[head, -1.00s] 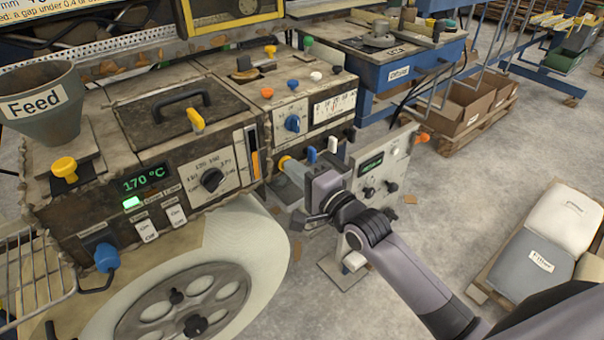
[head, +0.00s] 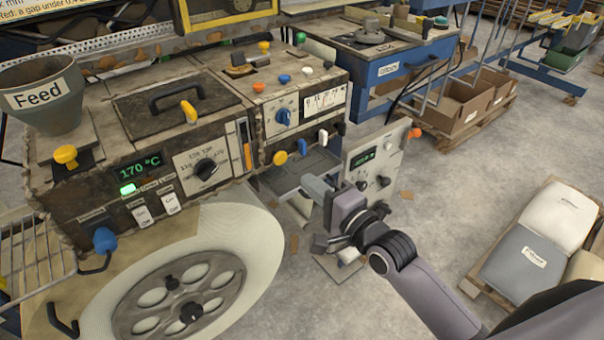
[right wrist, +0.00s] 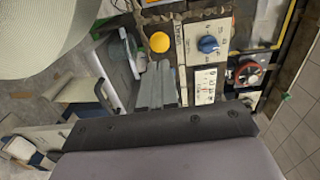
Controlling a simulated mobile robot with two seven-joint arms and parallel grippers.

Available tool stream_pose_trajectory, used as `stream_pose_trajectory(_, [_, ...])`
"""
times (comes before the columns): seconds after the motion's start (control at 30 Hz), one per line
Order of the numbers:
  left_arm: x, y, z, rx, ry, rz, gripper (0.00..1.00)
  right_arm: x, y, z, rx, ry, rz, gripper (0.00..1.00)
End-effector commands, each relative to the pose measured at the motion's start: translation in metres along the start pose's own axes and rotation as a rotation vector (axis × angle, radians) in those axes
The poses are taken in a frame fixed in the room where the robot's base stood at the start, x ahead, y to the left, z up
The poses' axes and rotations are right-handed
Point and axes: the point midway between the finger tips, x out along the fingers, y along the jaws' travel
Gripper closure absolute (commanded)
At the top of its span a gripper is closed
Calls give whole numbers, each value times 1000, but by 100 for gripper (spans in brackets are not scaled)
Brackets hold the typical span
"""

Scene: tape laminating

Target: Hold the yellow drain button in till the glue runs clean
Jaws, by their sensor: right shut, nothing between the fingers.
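A round yellow button (head: 280,157) sits low on the right part of the worn machine's front, and it shows in full. It also shows in the right wrist view (right wrist: 159,41), just beyond my fingertips. My right gripper (head: 308,184) is shut and empty, in front of the machine, to the right of and below the button in the head view. A gap shows between fingertips and button. The closed fingers also show in the right wrist view (right wrist: 158,68). A grey tray (head: 318,163) lies behind the gripper; I cannot make out glue in it. My left gripper is out of view.
A grey control box (head: 372,165) stands close to the right. A large cream roll (head: 240,235) fills the lower left. Another yellow knob (head: 65,155) is by the Feed funnel (head: 42,95).

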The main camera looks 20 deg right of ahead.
Motion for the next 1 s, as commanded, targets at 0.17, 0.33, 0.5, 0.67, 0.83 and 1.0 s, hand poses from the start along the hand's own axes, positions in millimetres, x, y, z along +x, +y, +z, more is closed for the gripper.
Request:
stream_pose_trajectory(0.17, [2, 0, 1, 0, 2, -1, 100, -29, 1, 0, 0, 0, 3, 100])
stream_pose_trajectory(0.33, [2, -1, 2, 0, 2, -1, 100, -45, 1, 0, 1, 1, 1, 100])
stream_pose_trajectory(0.5, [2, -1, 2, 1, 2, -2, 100, -50, 0, 0, 0, 0, 1, 100])
stream_pose_trajectory(0.67, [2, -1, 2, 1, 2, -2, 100, -51, 0, 0, 0, 0, 0, 100])
stream_pose_trajectory(0.83, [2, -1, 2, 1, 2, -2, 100, -50, 0, 0, 0, 0, 1, 100])
stream_pose_trajectory(1.0, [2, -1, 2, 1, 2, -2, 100, -51, 1, 0, -2, 1, 2, 100])
